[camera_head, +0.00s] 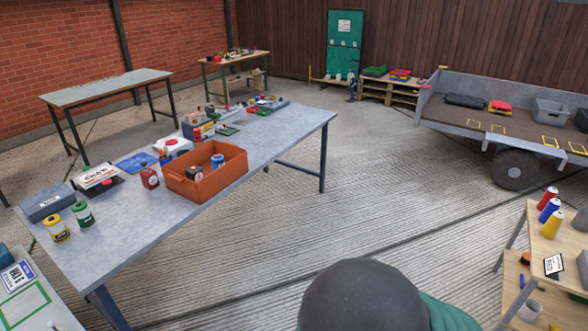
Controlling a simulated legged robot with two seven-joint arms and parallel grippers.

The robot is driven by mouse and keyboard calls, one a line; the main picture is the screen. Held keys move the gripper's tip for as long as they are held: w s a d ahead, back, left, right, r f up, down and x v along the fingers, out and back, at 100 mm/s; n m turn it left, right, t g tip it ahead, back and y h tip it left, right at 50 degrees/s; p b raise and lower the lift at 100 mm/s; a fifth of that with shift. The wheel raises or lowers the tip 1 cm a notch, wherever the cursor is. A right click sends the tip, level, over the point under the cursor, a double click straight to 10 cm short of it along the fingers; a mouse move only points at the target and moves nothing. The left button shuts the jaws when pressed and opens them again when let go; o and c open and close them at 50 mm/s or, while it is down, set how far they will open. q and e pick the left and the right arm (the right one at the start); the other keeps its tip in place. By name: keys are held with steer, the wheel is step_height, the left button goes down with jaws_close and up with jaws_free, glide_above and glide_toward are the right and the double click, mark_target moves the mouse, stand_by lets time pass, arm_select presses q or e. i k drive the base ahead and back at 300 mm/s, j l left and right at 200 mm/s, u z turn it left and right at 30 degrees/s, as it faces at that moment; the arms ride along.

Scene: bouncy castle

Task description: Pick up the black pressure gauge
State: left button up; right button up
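I cannot pick out the black pressure gauge for certain. A small dark item with a pale face (194,173) is in the orange-brown box (207,190) on the long grey table (150,229), beside a blue can (217,161). It is too small to tell if it is the gauge. Other small items farther along the table are also too small to name. Neither of my grippers is in view.
A grey toolbox (47,201), yellow jar (55,228), green jar (82,214) and red bottle (149,177) stand on the table. A trailer (450,121) is at right. A large dark rounded shape (362,297) fills the bottom centre. The middle floor is clear.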

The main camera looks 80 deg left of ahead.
mark_target(194, 175)
steer(key=u, duration=3.5)
steer(key=i+l+u, duration=0.15)
steer(key=i, duration=0.4)
steer(key=i+l+u, duration=0.1)
steer(key=i, duration=0.4)
steer(key=i+l, duration=0.05)
steer(key=l, duration=0.05)
